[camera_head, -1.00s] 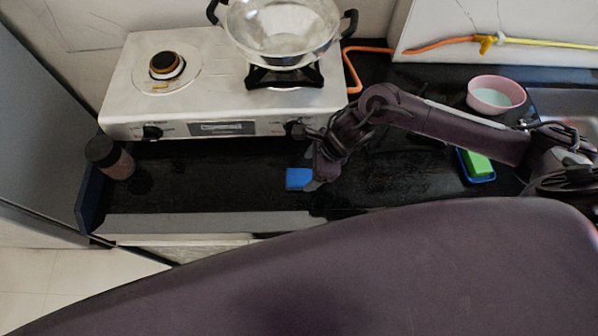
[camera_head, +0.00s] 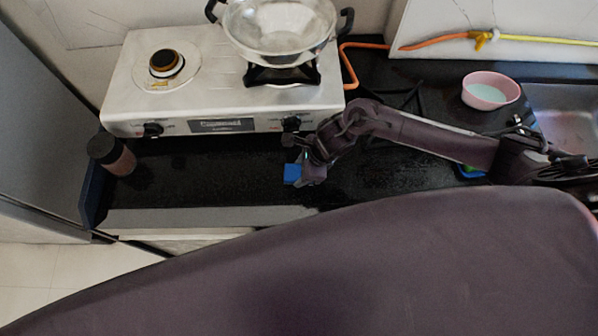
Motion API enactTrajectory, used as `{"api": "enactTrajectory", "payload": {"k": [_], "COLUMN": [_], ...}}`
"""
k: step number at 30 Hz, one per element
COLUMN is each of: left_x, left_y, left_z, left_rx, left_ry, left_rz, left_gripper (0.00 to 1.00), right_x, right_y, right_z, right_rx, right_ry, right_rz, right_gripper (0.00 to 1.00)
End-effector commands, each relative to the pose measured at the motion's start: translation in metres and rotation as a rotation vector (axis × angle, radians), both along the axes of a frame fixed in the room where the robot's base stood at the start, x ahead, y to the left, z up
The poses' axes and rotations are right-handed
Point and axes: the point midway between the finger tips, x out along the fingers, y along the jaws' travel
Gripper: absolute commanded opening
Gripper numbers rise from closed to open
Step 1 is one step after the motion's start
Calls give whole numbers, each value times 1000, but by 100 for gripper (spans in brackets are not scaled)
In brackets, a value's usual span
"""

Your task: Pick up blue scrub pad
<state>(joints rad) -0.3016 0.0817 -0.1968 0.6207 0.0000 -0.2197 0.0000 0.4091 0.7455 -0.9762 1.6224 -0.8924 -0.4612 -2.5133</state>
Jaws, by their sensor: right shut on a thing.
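The blue scrub pad (camera_head: 291,174) is at the middle of the black counter, in front of the stove's right knob. My right gripper (camera_head: 300,174) is shut on the pad, and its fingers hide the pad's right part. I cannot tell whether the pad is lifted off the counter. My left gripper is not in view.
A steel gas stove (camera_head: 215,98) with a metal wok (camera_head: 280,28) stands behind the gripper. A dark-lidded jar (camera_head: 112,155) is at the left. A pink bowl (camera_head: 489,92) is by the sink (camera_head: 568,130). The counter (camera_head: 210,178) left of the pad is clear.

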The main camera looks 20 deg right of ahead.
Motion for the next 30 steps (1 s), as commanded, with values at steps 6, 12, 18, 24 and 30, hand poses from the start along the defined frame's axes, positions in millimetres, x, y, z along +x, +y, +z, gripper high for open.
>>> {"api": "enactTrajectory", "payload": {"k": [6, 12, 18, 24, 30], "left_x": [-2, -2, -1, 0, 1], "left_y": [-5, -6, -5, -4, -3], "left_z": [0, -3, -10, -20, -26], "left_rx": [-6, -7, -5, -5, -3], "left_ry": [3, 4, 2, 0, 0], "left_rz": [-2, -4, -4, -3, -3], "left_gripper": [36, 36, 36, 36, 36], "right_x": [0, 1, 3, 3, 2], "right_y": [0, 0, 0, 0, 0], "right_z": [1, 11, 49, 111, 163], "right_rx": [0, 0, 1, 0, 0], "right_ry": [0, -2, -9, -11, -8], "right_rz": [0, 1, 3, 4, 3], "right_gripper": [25, 25, 25, 25, 25]}}
